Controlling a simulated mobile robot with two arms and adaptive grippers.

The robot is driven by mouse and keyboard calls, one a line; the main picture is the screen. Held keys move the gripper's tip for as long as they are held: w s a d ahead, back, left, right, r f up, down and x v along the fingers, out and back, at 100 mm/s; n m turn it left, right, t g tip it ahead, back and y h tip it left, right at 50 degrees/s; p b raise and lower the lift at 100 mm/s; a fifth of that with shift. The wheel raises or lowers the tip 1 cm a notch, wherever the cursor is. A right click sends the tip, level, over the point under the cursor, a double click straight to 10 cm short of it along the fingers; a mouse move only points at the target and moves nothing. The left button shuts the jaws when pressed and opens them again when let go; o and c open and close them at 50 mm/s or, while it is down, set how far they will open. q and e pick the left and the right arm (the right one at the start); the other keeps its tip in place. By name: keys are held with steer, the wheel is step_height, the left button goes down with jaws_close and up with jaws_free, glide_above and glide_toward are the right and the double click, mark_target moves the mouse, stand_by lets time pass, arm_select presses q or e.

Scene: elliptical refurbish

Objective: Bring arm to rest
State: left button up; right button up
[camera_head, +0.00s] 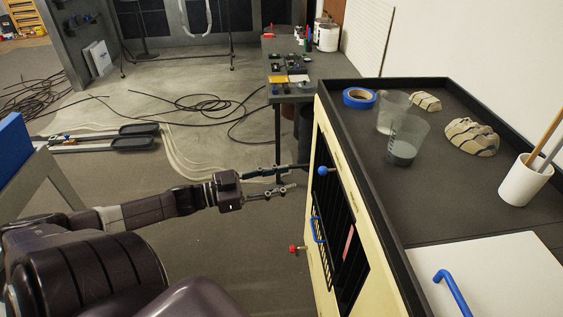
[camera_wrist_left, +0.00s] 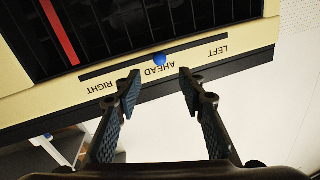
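My left arm reaches in from the left in the head view, with its left gripper (camera_head: 291,178) beside the cream cabinet (camera_head: 325,136). The gripper is open and empty; its two fingers are apart in the left wrist view (camera_wrist_left: 160,84). A blue ball knob (camera_head: 322,170) on the cabinet's front is just beyond the fingertips. In the left wrist view the blue knob (camera_wrist_left: 159,59) appears beyond the gap between the fingers, at a dark slot labelled LEFT, AHEAD and RIGHT. No contact with it shows. My right gripper is not in view.
The cabinet's dark top holds blue tape (camera_head: 359,98), clear cups (camera_head: 405,140), pale striped pieces (camera_head: 471,138) and a white pot (camera_head: 525,180). A blue handle (camera_head: 318,230) and red knob (camera_head: 293,249) project from its front. Cables (camera_head: 205,103) lie on the floor behind.

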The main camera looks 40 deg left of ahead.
arm_select(q)
steer(key=shift+f, duration=0.1)
stand_by(0.3)
steer(key=s+a+f+n+y, duration=0.2)
steer(key=a+f+y, duration=0.15)
steer(key=f, duration=0.55)
steer(key=s+a+f+n+y, duration=0.1)
steer(key=a+f+n+y, duration=0.15)
steer(key=a+f, duration=0.4)
steer(key=s+d+f+n+g+y, duration=0.1)
steer(key=s+f+g, duration=0.15)
steer(key=f, duration=0.45)
steer(key=s+d+f+g+y, duration=0.1)
steer(key=s+f+y, duration=0.1)
steer(key=s+f, duration=0.3)
steer(key=s+f+n+g+y, duration=0.1)
steer(key=s+f, duration=0.1)
steer(key=f, duration=0.6)
steer(key=s+d+f+g, duration=0.5)
steer(key=s+d+f, duration=0.4)
steer(key=s+f, duration=0.45)
steer(key=s+d+f+g, duration=0.2)
steer(key=s+d+f, duration=0.2)
steer(key=s+d, duration=0.3)
steer(key=s+d+f+g+h, duration=0.1)
steer(key=s+d+f+g, duration=0.2)
steer(key=s+d+f, duration=0.2)
steer(key=s+d, duration=0.3)
steer(key=d, duration=0.2)
steer(key=shift+m, duration=0.35)
